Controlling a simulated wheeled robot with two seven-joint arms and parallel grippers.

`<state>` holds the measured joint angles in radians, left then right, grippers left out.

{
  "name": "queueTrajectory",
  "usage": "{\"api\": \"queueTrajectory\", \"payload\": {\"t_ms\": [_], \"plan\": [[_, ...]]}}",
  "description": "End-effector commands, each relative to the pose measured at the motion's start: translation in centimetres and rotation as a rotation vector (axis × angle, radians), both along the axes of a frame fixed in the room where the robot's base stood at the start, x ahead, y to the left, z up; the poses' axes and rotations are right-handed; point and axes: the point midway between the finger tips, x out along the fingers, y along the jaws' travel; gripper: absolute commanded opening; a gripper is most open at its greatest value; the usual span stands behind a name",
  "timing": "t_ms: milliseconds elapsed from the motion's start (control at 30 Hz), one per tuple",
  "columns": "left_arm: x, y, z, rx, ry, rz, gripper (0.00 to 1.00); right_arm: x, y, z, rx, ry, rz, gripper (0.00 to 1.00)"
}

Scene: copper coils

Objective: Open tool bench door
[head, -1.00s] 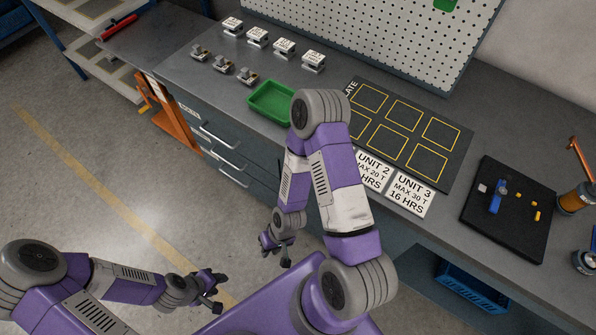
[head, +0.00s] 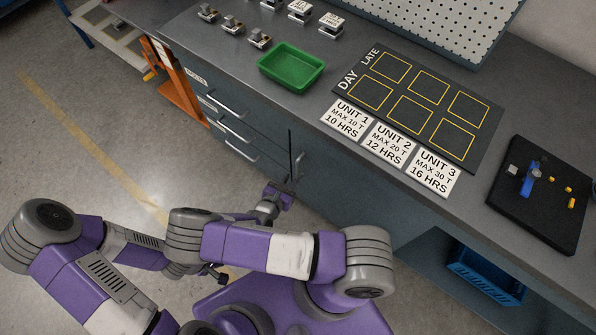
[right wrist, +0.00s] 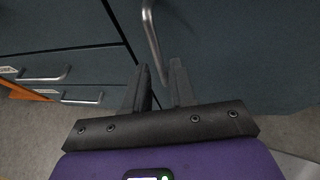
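The tool bench door (head: 338,180) is the blue-grey panel right of the drawers, and it appears closed. Its upright metal handle (head: 298,166) is near the door's left edge. My right gripper (head: 283,192) is low in front of the door, by the handle's lower end. In the right wrist view, my right gripper (right wrist: 160,72) has its two dark fingers apart with nothing between them. The handle (right wrist: 152,38) is just beyond the fingertips, roughly in line with the gap. My left gripper (head: 214,273) is low at the left, mostly hidden behind my right arm.
Drawers with bar handles (head: 232,128) are left of the door. The bench top carries a green tray (head: 291,68), a dark board with yellow squares (head: 430,100), unit cards (head: 390,146) and a black mat (head: 540,215). A blue crate (head: 484,275) is in the open bay at right.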

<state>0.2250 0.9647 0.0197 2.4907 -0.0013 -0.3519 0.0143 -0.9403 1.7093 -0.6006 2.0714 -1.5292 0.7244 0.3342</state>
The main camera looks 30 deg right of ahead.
Motion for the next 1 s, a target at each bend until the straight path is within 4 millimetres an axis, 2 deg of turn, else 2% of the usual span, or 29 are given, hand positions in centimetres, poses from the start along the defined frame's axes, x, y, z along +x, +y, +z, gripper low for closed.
{"api": "queueTrajectory", "payload": {"t_ms": [500, 867, 1000], "plan": [[0.0, 0.0, -2.3, 0.0, 0.0, 0.0, 0.43, 3.8, -5.0, -2.5, -0.012, -0.002, 0.02, 0.25], [0.0, 0.0, -2.4, 0.0, 0.0, 0.0, 0.43, 4.2, -5.6, -2.6, -0.011, -0.002, 0.019, 0.25], [0.0, 0.0, -2.4, 0.0, 0.0, 0.0, 0.43, 4.2, -5.5, -2.6, -0.011, -0.002, 0.019, 0.07]]}}
